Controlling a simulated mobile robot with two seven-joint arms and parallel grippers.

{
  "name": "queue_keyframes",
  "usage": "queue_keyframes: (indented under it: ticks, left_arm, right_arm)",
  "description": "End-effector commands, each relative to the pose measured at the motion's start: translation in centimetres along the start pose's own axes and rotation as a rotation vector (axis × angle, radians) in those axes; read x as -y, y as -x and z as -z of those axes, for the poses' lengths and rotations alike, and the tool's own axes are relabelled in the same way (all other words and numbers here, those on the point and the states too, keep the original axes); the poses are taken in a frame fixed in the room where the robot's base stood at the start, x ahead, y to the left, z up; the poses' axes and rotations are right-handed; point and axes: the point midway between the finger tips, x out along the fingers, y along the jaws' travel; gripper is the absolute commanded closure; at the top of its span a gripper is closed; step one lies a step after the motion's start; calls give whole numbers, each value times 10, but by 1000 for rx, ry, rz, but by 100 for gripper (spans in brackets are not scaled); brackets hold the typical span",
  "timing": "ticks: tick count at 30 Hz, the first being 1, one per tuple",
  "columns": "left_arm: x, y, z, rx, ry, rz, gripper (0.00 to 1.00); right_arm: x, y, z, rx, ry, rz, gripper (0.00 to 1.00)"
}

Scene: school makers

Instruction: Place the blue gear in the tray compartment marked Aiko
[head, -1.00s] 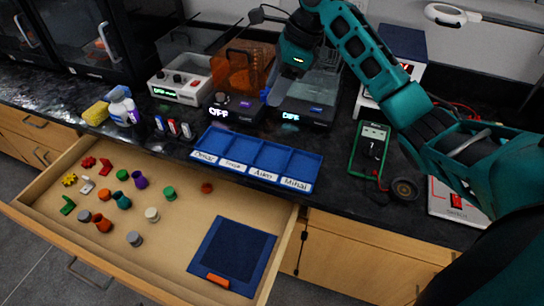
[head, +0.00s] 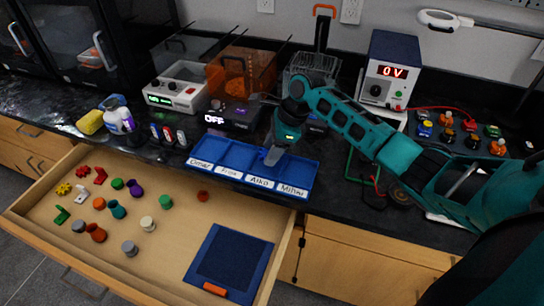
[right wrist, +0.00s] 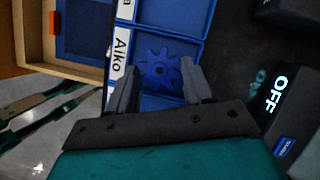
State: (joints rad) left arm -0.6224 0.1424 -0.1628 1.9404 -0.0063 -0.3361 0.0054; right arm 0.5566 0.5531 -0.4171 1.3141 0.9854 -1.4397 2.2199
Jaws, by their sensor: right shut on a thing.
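The blue tray (head: 211,149) lies on the black counter, with a row of compartments and white name labels. The Aiko label (head: 259,182) is third from the left; it also shows in the right wrist view (right wrist: 121,52). My right gripper (head: 271,156) points down at the tray over the Aiko compartment. In the right wrist view the blue gear (right wrist: 160,70) sits between the fingertips of that gripper (right wrist: 159,68), which is shut on it, beside the Aiko label. I cannot tell whether the gear touches the compartment floor. The gripper hides it in the head view. My left gripper is not in view.
An open wooden drawer (head: 182,241) below the tray holds several small coloured parts and a blue mat (head: 228,258). An orange-lidded machine (head: 240,80) and a power supply (head: 388,75) stand behind. Marker-like items (head: 168,134) are left of the tray.

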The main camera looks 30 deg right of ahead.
Motion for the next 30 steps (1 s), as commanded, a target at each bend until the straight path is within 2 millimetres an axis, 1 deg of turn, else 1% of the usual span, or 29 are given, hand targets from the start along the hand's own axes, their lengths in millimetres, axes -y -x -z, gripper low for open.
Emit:
queue_keyframes:
  ticks: [1, 3, 5, 16, 17, 20, 28, 30]
  left_arm:
    - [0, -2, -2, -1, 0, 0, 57]
    - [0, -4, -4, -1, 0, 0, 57]
    - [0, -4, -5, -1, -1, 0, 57]
    - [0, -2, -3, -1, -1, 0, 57]
    - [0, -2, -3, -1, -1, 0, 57]
    - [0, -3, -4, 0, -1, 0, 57]
    - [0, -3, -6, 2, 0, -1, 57]
    - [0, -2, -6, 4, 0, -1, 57]
  right_arm:
    - [-1, -10, 4, -1, -2, -3, 77]
    - [-1, -21, 8, -1, -2, -3, 77]
    - [-1, -26, 11, -1, -1, -2, 77]
    - [0, -29, 12, 0, -1, 0, 77]
    - [0, -29, 12, 0, -1, 0, 48]
    - [0, -29, 12, 0, 0, 0, 39]
    - [0, -28, 12, 0, 0, 0, 38]
    - [0, -24, 11, 0, 1, 0, 38]
